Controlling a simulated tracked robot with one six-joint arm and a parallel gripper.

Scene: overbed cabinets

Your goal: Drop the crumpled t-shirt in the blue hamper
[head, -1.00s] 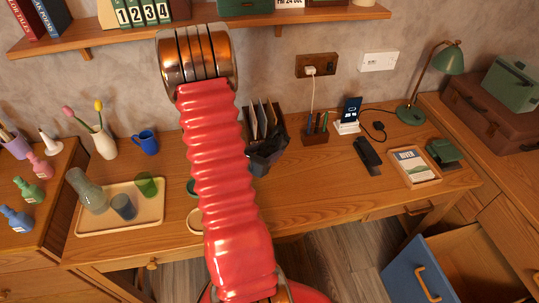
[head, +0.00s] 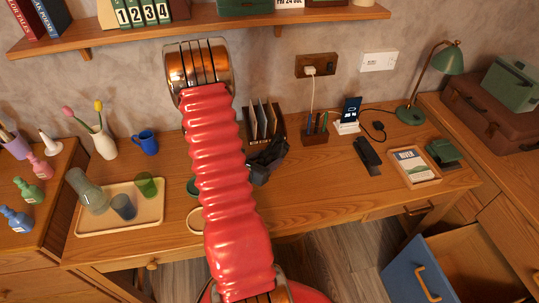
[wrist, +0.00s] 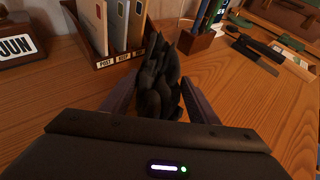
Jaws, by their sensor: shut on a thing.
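The crumpled t-shirt (wrist: 157,88) shows in the wrist view as a dark grey, bunched lump between the two fingers. My gripper (wrist: 160,80) is shut on it. The fingers flank it on the left and right. In the head view my gripper (head: 267,160) is a dark shape just right of my red arm, over the desk in front of the file holder. The shirt is hard to tell from the dark gripper there.
The wooden file holder (head: 264,122) stands close behind my gripper, with a pen holder (head: 315,133) to its right. A tray (head: 120,208) with cups is on the left. A blue-fronted drawer (head: 418,274) stands open at lower right. The desk's front middle is partly clear.

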